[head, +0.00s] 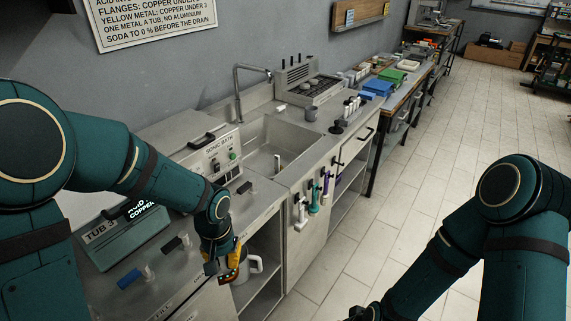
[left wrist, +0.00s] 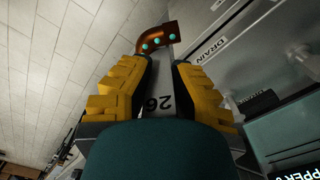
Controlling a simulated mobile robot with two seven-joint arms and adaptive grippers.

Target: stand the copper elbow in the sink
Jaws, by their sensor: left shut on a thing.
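My left gripper (head: 226,262) is in front of the counter's front edge, lower than the counter top. The left wrist view shows its yellow fingers (left wrist: 158,66) closed on the copper elbow (left wrist: 157,39), a short bent pipe with several teal dots at the fingertips. In the head view I cannot make the elbow out clearly. The grey sink (head: 272,146) is set in the counter, farther back and to the right of the gripper, with a tall tap (head: 238,88) behind it. My right gripper (head: 366,313) is only partly in view at the bottom edge, its fingers unclear.
The sonic bath (head: 213,155) stands left of the sink. A teal tub (head: 125,240) sits on the near counter. Coloured tools (head: 313,197) hang on the cabinet front. A white jug (head: 250,267) is on the shelf beside my left gripper. The tiled floor (head: 440,150) is clear.

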